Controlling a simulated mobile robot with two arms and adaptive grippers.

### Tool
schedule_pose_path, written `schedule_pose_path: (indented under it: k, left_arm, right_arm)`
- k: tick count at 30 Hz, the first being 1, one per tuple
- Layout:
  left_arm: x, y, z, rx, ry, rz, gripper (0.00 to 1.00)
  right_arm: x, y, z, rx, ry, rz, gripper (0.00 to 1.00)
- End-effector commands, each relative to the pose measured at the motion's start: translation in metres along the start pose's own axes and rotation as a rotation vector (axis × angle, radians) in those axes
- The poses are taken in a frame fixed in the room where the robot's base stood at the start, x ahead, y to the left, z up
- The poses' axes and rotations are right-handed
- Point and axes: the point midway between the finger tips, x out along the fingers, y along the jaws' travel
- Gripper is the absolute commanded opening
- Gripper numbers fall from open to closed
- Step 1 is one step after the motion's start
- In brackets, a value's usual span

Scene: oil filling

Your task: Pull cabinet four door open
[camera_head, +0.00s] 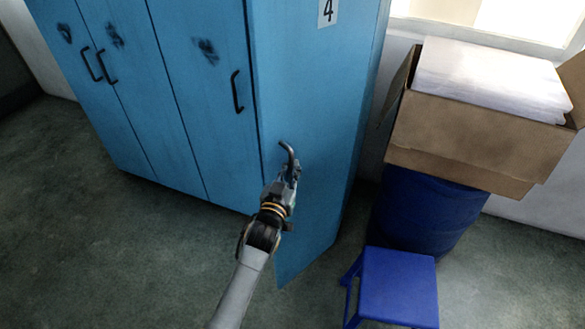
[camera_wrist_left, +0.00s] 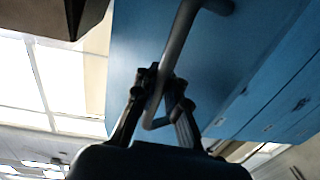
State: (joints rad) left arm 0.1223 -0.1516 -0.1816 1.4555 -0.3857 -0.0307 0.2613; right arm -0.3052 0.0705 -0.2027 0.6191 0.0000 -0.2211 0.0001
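The blue cabinet four door (camera_head: 318,95) bears a "4" label (camera_head: 328,12) and stands partly open, its left edge swung out from the cabinet front. Its dark handle (camera_head: 289,158) is near that left edge. My left gripper (camera_head: 286,178) is at the handle. In the left wrist view, the grey handle bar (camera_wrist_left: 178,50) passes between the fingertips of my left gripper (camera_wrist_left: 163,78), which are closed around it. The door's inner side and the cabinet interior behind it are hidden. My right gripper is not in view.
The other cabinet doors (camera_head: 185,95) to the left are shut. On the right, a cardboard box (camera_head: 465,145) rests on a blue barrel (camera_head: 420,210). A blue stool (camera_head: 398,285) stands in front of the barrel, right of the door. The floor (camera_head: 120,250) at left is clear.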

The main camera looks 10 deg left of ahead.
Motion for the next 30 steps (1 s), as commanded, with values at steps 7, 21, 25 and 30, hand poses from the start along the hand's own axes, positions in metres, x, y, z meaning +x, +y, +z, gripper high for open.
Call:
schedule_pose_path:
  k: [7, 21, 25, 30]
  left_arm:
    - [-0.002, -0.003, 0.006, 0.003, -0.012, -0.005, 0.35]
    - [-0.033, -0.003, 0.004, 0.002, -0.008, -0.003, 0.35]
    - [-0.062, -0.003, 0.005, 0.000, -0.010, -0.004, 0.35]
    - [-0.096, -0.004, 0.004, 0.002, -0.010, -0.005, 0.35]
  right_arm:
    - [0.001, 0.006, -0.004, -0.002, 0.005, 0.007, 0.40]
    - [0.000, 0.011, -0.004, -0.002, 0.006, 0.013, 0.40]
    - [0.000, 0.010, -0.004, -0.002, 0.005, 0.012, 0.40]
    - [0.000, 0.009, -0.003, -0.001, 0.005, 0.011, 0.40]
